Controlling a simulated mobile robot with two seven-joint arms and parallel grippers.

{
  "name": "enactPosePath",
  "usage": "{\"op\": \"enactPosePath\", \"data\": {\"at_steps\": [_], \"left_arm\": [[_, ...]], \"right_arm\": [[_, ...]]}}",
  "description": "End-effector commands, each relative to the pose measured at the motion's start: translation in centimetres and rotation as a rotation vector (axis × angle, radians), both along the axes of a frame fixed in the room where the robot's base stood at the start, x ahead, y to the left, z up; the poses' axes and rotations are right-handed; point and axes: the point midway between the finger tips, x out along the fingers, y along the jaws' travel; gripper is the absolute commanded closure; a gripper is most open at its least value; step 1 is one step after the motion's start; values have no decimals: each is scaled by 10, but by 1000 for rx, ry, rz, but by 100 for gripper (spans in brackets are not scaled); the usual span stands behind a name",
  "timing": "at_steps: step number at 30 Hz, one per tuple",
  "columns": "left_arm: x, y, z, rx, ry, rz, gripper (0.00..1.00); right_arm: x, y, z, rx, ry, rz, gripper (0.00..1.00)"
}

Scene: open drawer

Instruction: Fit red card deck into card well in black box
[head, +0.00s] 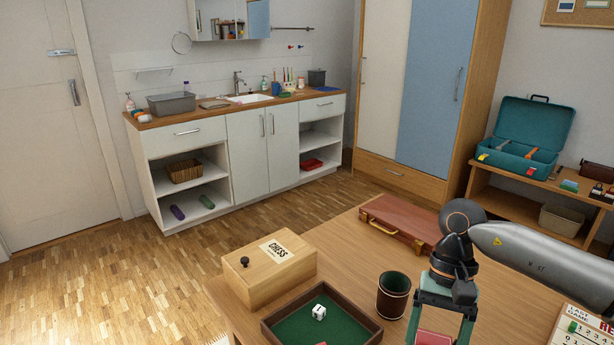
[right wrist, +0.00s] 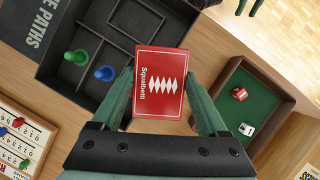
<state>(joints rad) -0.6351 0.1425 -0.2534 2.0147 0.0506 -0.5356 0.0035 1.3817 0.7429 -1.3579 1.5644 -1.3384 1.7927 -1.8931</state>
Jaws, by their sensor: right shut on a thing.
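The deck also shows at the bottom of the head view (head: 434,338), cut off by the edge. In the right wrist view the black box (right wrist: 62,72) is open at upper left and split into compartments by thin walls. The deck overlaps the box's right side in this view; its height above it is unclear. I cannot tell for sure which compartment is the card well. Part of what seems my left gripper (right wrist: 249,6) shows at the top edge.
A green pawn (right wrist: 80,57) and a blue pawn (right wrist: 104,73) stand in the box. A dice tray (head: 375,325), a dice cup (head: 393,296), a wooden chess box (head: 270,272) and a brown case (head: 405,218) are on the table. A score board (right wrist: 20,140) lies beside the box.

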Motion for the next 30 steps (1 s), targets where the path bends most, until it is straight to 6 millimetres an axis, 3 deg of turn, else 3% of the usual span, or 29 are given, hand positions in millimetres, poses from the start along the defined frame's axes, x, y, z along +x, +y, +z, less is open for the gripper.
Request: {"op": "enactPosePath", "data": {"at_steps": [9,18,24,30], "left_arm": [[0,0,1,-1,-1,-1,50],[4,9,56,8,-29,19,50],[-4,24,81,28,-16,45,50],[-14,33,94,36,-6,65,50]], "right_arm": [[3,-1,17,-2,-2,407,82],[-15,3,60,10,11,408,82],[-27,2,93,10,11,405,82],[-34,0,111,5,4,396,82]]}}
